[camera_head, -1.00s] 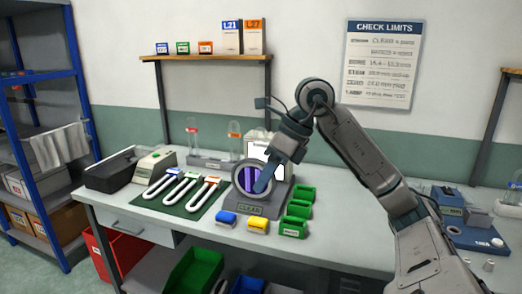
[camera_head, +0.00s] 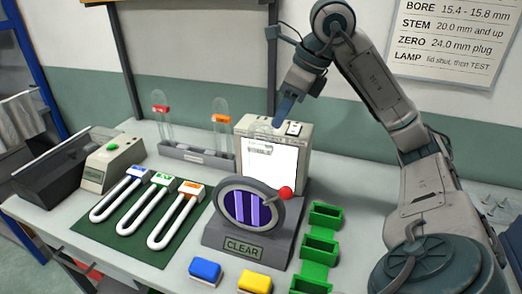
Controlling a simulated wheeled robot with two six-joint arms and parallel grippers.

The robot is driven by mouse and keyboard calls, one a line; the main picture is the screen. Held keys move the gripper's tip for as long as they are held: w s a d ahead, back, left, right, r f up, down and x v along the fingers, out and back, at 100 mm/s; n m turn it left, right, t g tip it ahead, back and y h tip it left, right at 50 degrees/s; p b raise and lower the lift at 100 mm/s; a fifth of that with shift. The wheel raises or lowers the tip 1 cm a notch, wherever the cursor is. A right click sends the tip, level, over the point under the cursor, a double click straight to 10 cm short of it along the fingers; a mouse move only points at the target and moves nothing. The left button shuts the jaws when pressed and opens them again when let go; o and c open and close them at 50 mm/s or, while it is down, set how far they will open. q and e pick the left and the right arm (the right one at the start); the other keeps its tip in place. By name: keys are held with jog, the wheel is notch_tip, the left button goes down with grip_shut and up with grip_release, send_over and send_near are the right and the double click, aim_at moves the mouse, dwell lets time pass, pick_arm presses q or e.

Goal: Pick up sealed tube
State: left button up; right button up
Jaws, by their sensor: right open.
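Two upright clear glass tubes stand in a grey rack (camera_head: 195,155) at the back: a red-banded tube (camera_head: 163,122) and an orange-banded tube (camera_head: 222,138). I cannot tell which tube is sealed. My right gripper (camera_head: 284,108) is open and points down, with its blue fingertips just above a beige box with a lit white panel (camera_head: 270,160). A faint clear shape is on that box's top, left of the fingertips; I cannot tell what it is. The gripper is right of both tubes and apart from them. My left gripper is out of view.
A round purple-windowed viewer marked CLEAR (camera_head: 242,205) stands in front of the box, a red knob (camera_head: 286,192) beside it. Several white U-shaped pieces lie on a green mat (camera_head: 95,240). Green bins (camera_head: 320,245), a blue block (camera_head: 205,271) and a yellow block (camera_head: 254,282) are in front.

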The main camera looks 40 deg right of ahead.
aim_at(268, 147)
jog(key=x, duration=0.3)
jog(key=b+x, duration=0.1)
jog(key=x, duration=0.5)
jog(key=shift+s+a+f, duration=0.2)
jog(key=shift+a+f, duration=0.05)
jog(key=shift+a, duration=0.15)
jog(key=shift+w+f, duration=0.2)
jog(key=shift+f, duration=0.2)
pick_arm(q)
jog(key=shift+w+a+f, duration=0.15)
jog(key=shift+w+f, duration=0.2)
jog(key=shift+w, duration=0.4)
pick_arm(e)
grip_shut()
